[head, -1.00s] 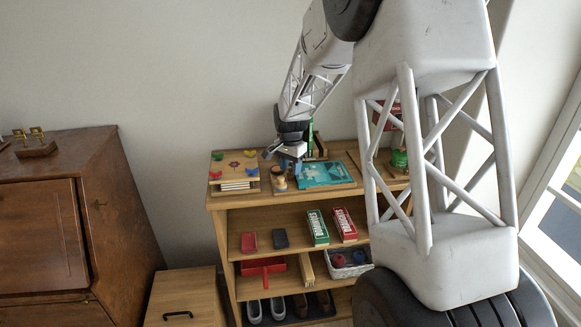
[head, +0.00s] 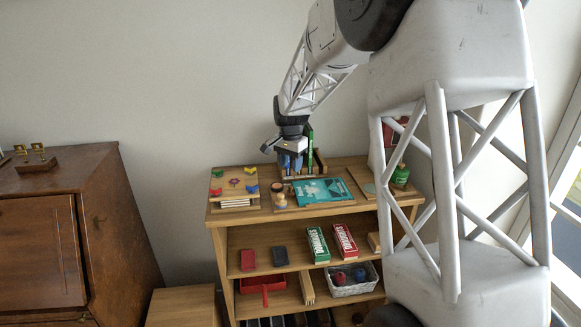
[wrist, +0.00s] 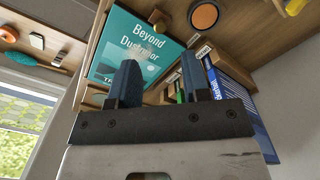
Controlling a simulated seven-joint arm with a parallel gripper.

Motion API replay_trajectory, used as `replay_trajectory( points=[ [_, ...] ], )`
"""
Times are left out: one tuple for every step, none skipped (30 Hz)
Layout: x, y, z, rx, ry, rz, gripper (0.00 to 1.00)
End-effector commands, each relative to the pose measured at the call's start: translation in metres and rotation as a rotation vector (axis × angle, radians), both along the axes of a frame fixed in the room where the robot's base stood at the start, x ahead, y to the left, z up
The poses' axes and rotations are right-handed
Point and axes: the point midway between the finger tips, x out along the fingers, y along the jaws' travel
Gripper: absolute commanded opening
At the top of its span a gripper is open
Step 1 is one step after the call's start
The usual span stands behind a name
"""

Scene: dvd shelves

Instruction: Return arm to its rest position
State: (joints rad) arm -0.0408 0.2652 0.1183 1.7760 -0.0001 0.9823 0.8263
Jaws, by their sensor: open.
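My gripper (head: 290,163) is above the back of the wooden shelf's top (head: 340,176), in front of the upright books (head: 318,160). In the wrist view its two blue-grey fingers (wrist: 160,85) stand apart with nothing held between them. My white lattice arm reaches over from the right and hides part of the shelf's right side.
A small board with coloured clips (head: 234,186) lies at the shelf top's left. Green (head: 318,245) and red (head: 345,242) domino boxes are on the shelf below, with a white basket (head: 352,280) under them. A brown cabinet (head: 70,235) stands left. Open air lies above the shelf.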

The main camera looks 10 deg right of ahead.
Motion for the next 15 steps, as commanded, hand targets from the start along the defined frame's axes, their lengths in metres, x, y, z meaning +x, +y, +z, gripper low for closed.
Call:
replay_trajectory(
  points=[
    [0.000,0.000,0.000,0.000,0.000,0.000,0.43],
    [0.000,0.000,0.000,0.000,0.000,0.000,0.43],
    [0.000,0.000,0.000,0.000,0.000,0.000,0.43],
    [0.000,0.000,0.000,0.000,0.000,0.000,0.43],
    [0.000,0.000,0.000,0.000,0.000,0.000,0.43],
    [0.000,0.000,0.000,0.000,0.000,0.000,0.43],
    [0.000,0.000,0.000,0.000,0.000,0.001,0.43],
    [-0.001,0.000,0.001,0.000,-0.001,0.001,0.43],
    [-0.002,0.000,0.002,0.000,-0.001,0.003,0.43],
    [-0.003,0.000,0.002,0.000,-0.003,0.005,0.43],
    [-0.005,-0.001,0.004,0.000,-0.003,0.007,0.43],
    [-0.007,-0.001,0.006,0.000,-0.004,0.011,0.43],
    [-0.010,-0.001,0.008,0.000,-0.006,0.016,0.43],
    [-0.013,-0.002,0.010,0.000,-0.008,0.020,0.43],
    [-0.017,-0.002,0.014,0.000,-0.011,0.027,0.43]
  ],
)
